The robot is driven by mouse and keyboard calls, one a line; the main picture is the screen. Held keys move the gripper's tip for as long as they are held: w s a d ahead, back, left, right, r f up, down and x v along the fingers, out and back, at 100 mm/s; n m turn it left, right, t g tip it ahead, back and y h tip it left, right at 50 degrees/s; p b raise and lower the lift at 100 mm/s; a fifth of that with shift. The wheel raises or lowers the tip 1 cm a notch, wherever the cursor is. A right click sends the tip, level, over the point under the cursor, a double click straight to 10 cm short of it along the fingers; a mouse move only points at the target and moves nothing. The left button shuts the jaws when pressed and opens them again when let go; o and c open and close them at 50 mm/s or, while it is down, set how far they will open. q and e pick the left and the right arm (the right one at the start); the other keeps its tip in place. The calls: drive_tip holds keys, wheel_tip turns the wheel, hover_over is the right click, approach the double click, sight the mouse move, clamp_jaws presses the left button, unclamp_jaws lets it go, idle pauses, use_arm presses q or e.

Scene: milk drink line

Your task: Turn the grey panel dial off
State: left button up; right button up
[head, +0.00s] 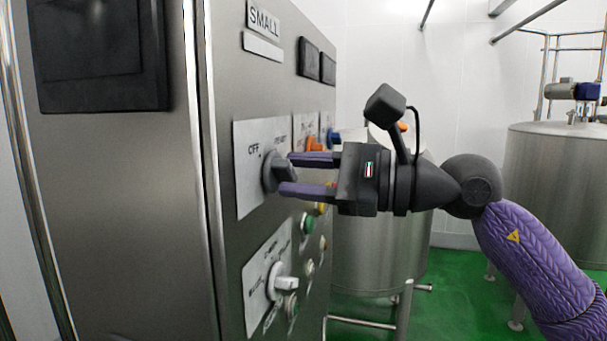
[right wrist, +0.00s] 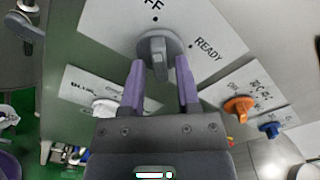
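The grey panel dial (head: 277,172) sits on a white plate marked OFF and READY, on the front of the steel cabinet. In the right wrist view the grey dial (right wrist: 158,48) shows between my fingertips, with its raised bar running roughly up and down, near in line with the OFF dot. I cannot tell its exact setting. My right gripper (head: 290,174) is open, with one purple finger on each side of the dial's bar. It also shows in the right wrist view (right wrist: 160,72), with gaps beside the bar. My left gripper is not in view.
A white dial (head: 285,284) sits lower on the panel. An orange dial (head: 315,145) and a blue dial (head: 333,137) lie farther along. A green button (head: 307,223) is below the gripper. A steel tank (head: 380,250) stands behind.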

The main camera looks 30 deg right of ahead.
drive_tip(key=shift+o, duration=0.5)
drive_tip(key=b+v, duration=0.6)
drive_tip(key=v, duration=0.4)
drive_tip(key=shift+b, duration=0.4)
drive_tip(key=shift+w, duration=0.15)
